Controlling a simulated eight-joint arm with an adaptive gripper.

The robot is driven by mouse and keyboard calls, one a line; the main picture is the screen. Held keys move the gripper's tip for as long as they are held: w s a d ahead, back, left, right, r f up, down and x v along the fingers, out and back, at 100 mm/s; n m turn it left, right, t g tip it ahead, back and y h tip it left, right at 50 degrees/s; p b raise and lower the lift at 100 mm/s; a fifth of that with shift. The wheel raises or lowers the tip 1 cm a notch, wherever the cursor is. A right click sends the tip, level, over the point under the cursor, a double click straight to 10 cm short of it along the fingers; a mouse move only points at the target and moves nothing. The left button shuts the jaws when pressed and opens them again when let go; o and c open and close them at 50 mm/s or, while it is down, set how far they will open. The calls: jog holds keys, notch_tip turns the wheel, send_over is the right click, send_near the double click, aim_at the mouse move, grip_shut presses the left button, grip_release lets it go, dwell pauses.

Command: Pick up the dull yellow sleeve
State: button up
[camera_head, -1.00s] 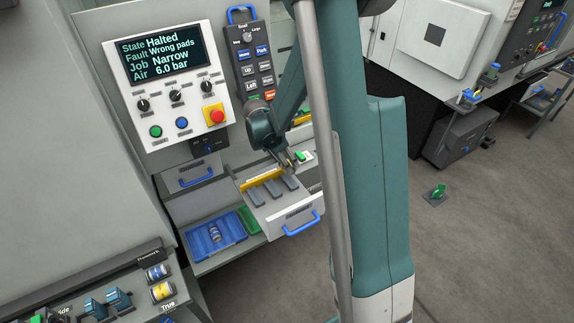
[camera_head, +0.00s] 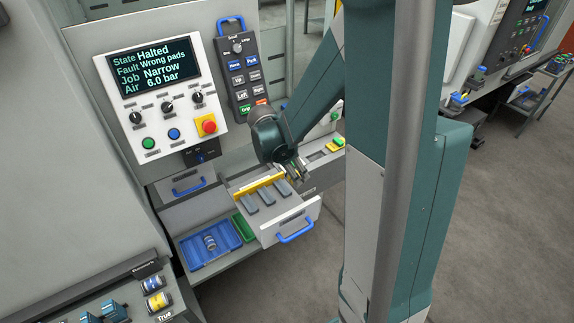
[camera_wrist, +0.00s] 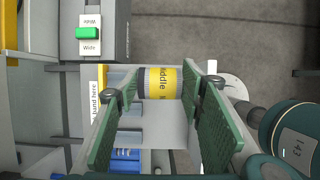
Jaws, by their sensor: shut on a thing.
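The dull yellow sleeve (camera_wrist: 162,80) shows in the wrist view as a yellow and grey band with dark lettering. It sits between the tips of the green finger pads. My gripper (camera_wrist: 161,76) is shut on it. In the head view my gripper (camera_head: 299,175) is at the right side of the open drawer (camera_head: 290,222). The sleeve is too small or hidden to make out there.
The drawer holds several grey bars and a yellow strip (camera_head: 259,187). A blue tray (camera_head: 226,252) with a small sleeve lies below left. Other sleeves, including a yellow one (camera_head: 158,301), lie front left. The panel (camera_head: 165,85) reads "Halted" and "Wrong pads".

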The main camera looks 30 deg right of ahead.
jog(key=s, duration=2.1)
jog(key=shift+d, duration=0.1)
